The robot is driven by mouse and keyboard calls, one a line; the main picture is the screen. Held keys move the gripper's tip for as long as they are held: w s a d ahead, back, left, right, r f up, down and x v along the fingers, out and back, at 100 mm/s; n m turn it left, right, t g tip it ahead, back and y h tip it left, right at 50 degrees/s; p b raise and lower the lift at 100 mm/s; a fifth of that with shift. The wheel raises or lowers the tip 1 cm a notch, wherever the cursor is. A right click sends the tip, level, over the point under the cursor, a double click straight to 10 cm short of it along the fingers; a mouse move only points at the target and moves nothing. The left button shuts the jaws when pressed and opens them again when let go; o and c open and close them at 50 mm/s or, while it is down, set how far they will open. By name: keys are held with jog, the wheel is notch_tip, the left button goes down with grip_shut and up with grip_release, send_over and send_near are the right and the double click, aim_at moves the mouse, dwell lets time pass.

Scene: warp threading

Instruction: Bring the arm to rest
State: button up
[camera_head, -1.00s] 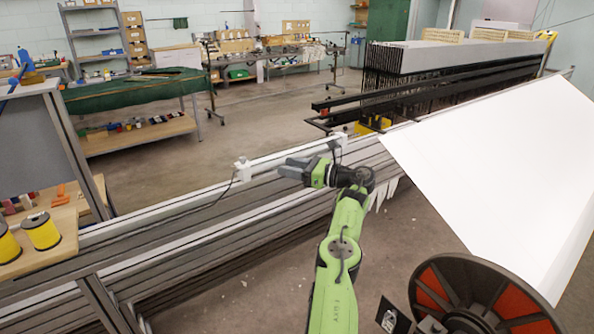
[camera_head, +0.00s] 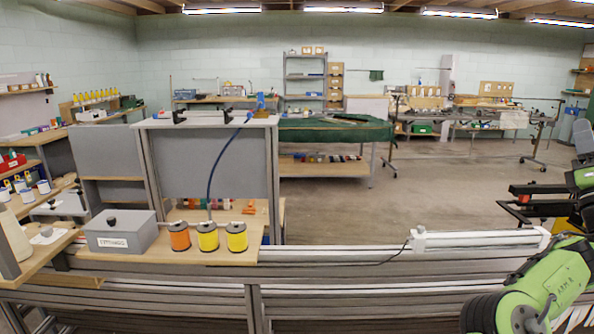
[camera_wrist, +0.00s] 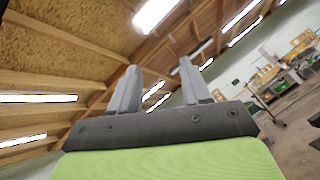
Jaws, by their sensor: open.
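My gripper (camera_wrist: 160,75) is open and empty in the wrist view, its two grey fingers apart and pointing up toward the ceiling. My green arm (camera_head: 545,290) is bent at the right edge of the head view, above the right end of the grey rails. Its upper part is cut off by the picture edge. Nothing touches the fingers in the wrist view.
The long grey rails (camera_head: 350,270) carry a white bar (camera_head: 475,241). Orange and yellow spools (camera_head: 208,237) and a grey box (camera_head: 120,233) stand on a wooden shelf at left. A green-covered table (camera_head: 335,131) stands behind.

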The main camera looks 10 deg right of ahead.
jog(key=s+d+r+m+g+h+p, duration=0.1)
jog(key=s+r+m+g+h, duration=0.1)
jog(key=s+m+g+h, duration=0.55)
jog(key=s+d+r+m+g+h+p, duration=0.15)
jog(key=m+g+h, duration=0.25)
jog(key=m+g, duration=0.8)
jog(key=w+a+f+m+t+y+p, duration=0.2)
jog(key=w+a+f+m+t+y, duration=0.2)
jog(key=a+f+m+y, duration=0.7)
jog(key=w+a+f+n+t+y+p, duration=0.1)
jog(key=a+f+n+y, duration=0.2)
jog(key=a, duration=0.8)
jog(key=a+f+n+y+p, duration=0.1)
jog(key=a+f+y, duration=0.3)
jog(key=a, duration=0.7)
jog(key=s+a+f+n+g+y, duration=0.2)
jog(key=s+a+f+y, duration=0.1)
jog(key=s+a, duration=0.4)
jog(key=s+a+f+n+g+y+p, duration=0.1)
jog(key=s+a+f, duration=0.4)
jog(key=a, duration=0.8)
jog(key=s+n+g+y, duration=0.1)
jog(key=s+y, duration=0.1)
jog(key=s, duration=0.1)
